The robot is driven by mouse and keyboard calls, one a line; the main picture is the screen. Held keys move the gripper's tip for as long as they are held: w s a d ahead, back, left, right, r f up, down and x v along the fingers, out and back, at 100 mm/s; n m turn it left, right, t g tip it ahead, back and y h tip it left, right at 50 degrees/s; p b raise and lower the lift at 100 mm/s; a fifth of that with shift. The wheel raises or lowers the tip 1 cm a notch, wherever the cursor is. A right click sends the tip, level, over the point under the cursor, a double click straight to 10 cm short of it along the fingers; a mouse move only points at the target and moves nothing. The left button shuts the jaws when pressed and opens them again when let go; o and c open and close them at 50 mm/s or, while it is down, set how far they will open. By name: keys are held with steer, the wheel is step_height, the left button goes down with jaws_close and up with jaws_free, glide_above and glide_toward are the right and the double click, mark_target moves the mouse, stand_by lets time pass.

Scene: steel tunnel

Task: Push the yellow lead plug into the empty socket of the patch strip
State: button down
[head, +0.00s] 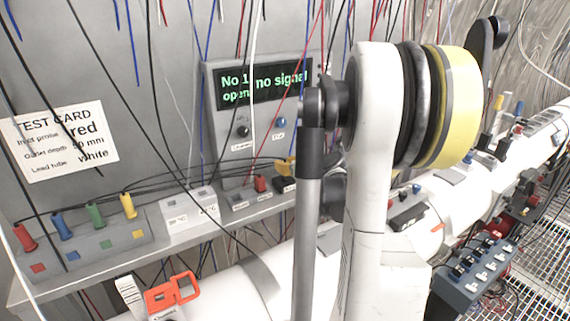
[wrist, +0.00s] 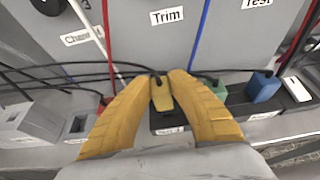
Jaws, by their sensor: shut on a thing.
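My gripper (wrist: 163,80) is shut on a yellow plug (wrist: 160,98), with a black lead at its far end. The plug is over or at a dark socket block (wrist: 178,120) of the patch strip; I cannot tell whether it is in the socket. In the strip, a red plug (wrist: 102,103) stands to the left, and a green plug (wrist: 216,90) and a blue plug (wrist: 263,87) to the right. In the head view, my arm hides much of the strip; the red plug (head: 260,184) and part of my yellow gripper (head: 284,168) show.
A display panel (head: 262,90) behind reads "No 1 no signal open". At left, a grey block (head: 85,247) holds red, blue, green and yellow plugs near a test card (head: 65,140). Black leads cross behind the strip. An orange clamp (head: 172,292) sits on the white pipe.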

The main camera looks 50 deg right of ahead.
steer(key=shift+f+b, duration=1)
steer(key=shift+f, duration=0.1)
steer(key=c, duration=1.2)
jaws_free()
steer(key=shift+c, duration=0.2)
steer(key=v, duration=1.2)
